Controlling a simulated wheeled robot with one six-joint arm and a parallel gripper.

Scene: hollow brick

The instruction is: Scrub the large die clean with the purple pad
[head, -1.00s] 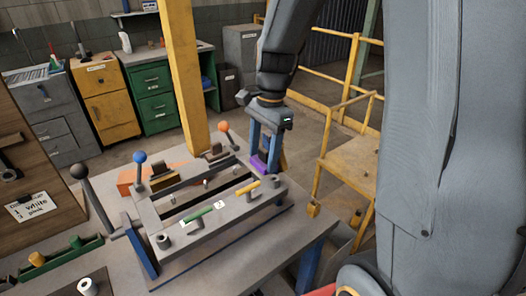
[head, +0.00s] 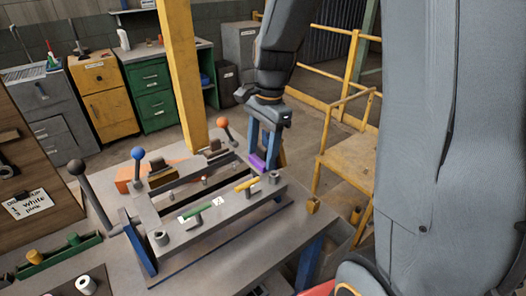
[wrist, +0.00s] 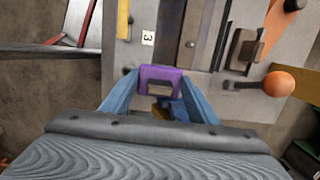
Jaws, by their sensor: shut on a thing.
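My gripper (wrist: 160,88) has blue fingers shut on the purple pad (wrist: 160,78). In the head view the purple pad (head: 258,160) is low between the fingers, at the right rear end of the grey slotted frame (head: 180,228) on the table. In the wrist view the pad overlaps the frame's end near a tag marked 3 (wrist: 148,38). I cannot tell whether it touches the frame. A brown block (wrist: 245,48) stands right of the pad in the wrist view. I cannot tell which part is the large die.
An orange ball knob (wrist: 279,84) and a blue ball knob (head: 137,153) rise from levers around the frame. A black ball lever (head: 76,167) stands at left. A yellow post (head: 183,70) rises behind the table. Yellow railing (head: 345,103) stands at right.

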